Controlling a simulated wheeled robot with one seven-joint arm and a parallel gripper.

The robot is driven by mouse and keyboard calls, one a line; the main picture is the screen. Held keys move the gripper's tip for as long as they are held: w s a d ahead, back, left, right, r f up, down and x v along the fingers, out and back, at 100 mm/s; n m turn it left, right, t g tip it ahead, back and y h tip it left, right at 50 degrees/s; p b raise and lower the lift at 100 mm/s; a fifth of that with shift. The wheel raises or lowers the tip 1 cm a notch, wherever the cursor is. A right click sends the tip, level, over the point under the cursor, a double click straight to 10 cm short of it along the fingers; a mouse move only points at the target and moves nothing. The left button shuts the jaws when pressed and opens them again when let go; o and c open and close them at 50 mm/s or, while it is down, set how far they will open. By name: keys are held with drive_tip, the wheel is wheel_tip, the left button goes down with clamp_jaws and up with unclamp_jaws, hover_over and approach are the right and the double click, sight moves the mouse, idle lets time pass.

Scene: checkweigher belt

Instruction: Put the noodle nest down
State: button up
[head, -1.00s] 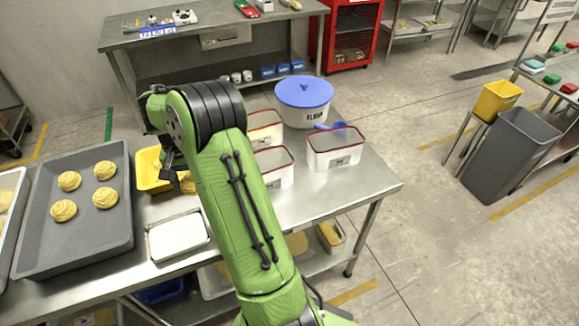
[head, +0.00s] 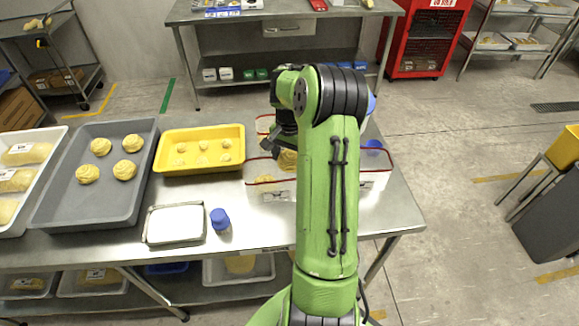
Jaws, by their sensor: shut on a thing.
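My gripper (head: 287,152) is shut on a yellow noodle nest (head: 288,161), which shows partly below the fingers. It is over the group of clear, red-rimmed bins, right of the yellow tray. The near-left bin (head: 270,191) has something yellow inside. My arm hides part of the bins, and I cannot tell how high the nest is above them. More noodle nests (head: 124,170) lie in the grey tray (head: 78,214) at the left. The yellow tray (head: 200,167) holds several small pale yellow pieces.
A white-topped metal pan (head: 175,224) and a blue-capped jar (head: 220,221) stand at the table's front. A white tray (head: 50,140) of packed food is at far left. Another steel table (head: 240,15) and a red cabinet (head: 420,45) stand behind.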

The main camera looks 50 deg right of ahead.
sight(289, 165)
drive_tip(key=shift+f, duration=1.4)
drive_tip(key=shift+f, duration=0.1)
drive_tip(key=shift+f+b, duration=0.5)
drive_tip(key=shift+b, duration=0.1)
drive_tip(key=o, duration=0.9)
drive_tip(key=shift+o, duration=0.2)
drive_tip(key=shift+r, duration=0.1)
